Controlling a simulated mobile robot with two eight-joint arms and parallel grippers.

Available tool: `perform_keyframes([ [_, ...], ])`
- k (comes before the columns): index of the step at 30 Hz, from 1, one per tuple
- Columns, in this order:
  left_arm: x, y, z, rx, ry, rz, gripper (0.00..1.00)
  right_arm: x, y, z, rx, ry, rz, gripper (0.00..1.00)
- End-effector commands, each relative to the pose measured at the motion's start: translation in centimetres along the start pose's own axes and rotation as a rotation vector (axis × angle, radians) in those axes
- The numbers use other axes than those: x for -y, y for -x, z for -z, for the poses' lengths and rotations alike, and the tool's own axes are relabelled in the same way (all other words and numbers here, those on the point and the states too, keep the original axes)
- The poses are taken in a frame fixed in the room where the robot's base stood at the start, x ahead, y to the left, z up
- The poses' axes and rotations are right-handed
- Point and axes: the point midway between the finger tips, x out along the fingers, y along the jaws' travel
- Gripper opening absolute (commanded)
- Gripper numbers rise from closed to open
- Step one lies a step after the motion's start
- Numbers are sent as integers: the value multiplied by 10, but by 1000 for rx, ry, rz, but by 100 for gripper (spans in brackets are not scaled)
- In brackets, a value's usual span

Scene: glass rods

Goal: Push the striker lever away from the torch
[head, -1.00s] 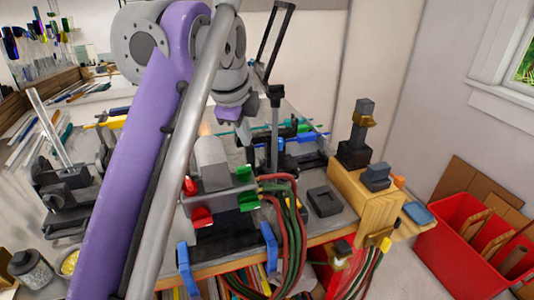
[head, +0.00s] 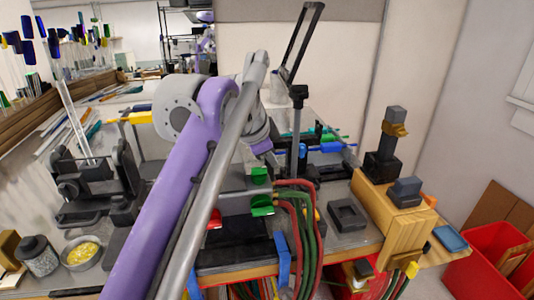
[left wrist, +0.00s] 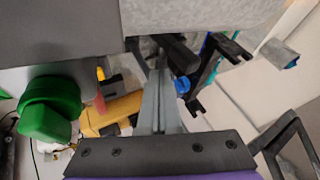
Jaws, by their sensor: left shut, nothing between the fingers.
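The torch, a bench burner with green knobs (head: 261,175) and red and green hoses, stands at the table's front edge in the head view. My left arm covers most of its body. My left gripper (head: 264,148) is behind the torch, close to a black upright stand, its fingertips mostly hidden. In the left wrist view my shut, empty left gripper (left wrist: 160,95) points past a grey body at the top, with a green knob (left wrist: 50,108) at left. I cannot pick out the striker lever for certain. My right gripper is not in view.
The black stand (head: 298,140) rises right of my gripper. A wooden box (head: 390,215) with a dark post is at the right. A glass jar (head: 37,257) and a yellow-filled bowl (head: 82,252) are at left. Red bins (head: 480,245) are below right.

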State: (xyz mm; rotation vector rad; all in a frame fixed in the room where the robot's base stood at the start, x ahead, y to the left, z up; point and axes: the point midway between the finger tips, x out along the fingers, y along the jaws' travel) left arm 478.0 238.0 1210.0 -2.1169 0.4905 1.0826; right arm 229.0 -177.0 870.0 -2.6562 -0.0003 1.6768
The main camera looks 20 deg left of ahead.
Motion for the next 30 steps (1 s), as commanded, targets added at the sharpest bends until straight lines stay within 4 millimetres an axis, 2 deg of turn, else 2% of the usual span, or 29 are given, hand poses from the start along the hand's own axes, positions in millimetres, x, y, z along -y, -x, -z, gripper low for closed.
perform_keyframes([
  [1,8,-3,-1,1,2,2,0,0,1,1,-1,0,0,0],
  [6,19,-10,-1,0,1,1,0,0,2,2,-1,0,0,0],
  [19,22,-12,-1,1,1,-3,0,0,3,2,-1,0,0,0],
  [30,47,-17,3,18,38,-95,0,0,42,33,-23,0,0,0],
])
